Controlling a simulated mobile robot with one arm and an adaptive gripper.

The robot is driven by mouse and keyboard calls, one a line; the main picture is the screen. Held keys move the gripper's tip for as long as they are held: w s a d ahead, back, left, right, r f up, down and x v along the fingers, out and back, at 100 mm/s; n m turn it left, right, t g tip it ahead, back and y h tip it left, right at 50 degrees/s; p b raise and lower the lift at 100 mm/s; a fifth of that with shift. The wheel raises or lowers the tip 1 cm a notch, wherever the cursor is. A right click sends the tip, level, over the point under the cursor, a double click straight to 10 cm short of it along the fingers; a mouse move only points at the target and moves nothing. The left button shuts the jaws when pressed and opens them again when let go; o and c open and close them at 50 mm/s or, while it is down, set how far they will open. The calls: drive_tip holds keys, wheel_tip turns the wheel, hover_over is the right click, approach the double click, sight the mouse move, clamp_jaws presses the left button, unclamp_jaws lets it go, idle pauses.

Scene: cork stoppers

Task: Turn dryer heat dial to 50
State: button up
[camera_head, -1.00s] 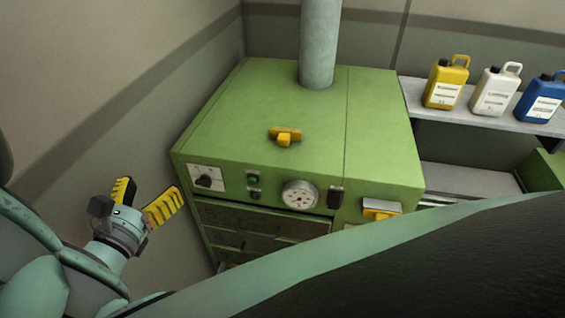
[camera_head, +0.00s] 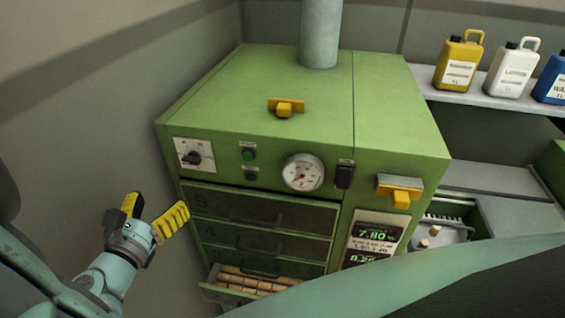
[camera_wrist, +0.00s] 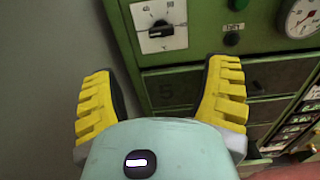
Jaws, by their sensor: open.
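The dryer is a green cabinet (camera_head: 270,95) with a round pipe on top. Its heat dial (camera_head: 193,156) is a black knob on a white marked plate at the upper left of the front; the scale is too small to read for certain. The dial also shows in the wrist view (camera_wrist: 159,30), top centre, beyond the fingers. My gripper (camera_head: 158,213) has yellow ribbed fingers and is open and empty, below and left of the dial, apart from it. In the wrist view my gripper (camera_wrist: 163,95) has its fingers spread on either side, with the dial ahead between them.
A round gauge (camera_head: 303,172), small buttons (camera_head: 248,154) and a black switch (camera_head: 344,174) sit right of the dial. Closed drawers are below; the lowest drawer (camera_head: 250,285) is open with corks. A grey wall (camera_head: 80,130) is close on the left. Jugs (camera_head: 459,62) stand on a shelf.

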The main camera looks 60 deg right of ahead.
sight(190, 163)
drive_tip(key=shift+p+x, duration=2.4)
drive_tip(key=shift+x, duration=4.35)
drive_tip(key=shift+s+d, duration=0.1)
drive_tip(key=shift+s, duration=0.05)
drive_tip(key=shift+c, duration=0.2)
drive_tip(key=c, duration=1.2)
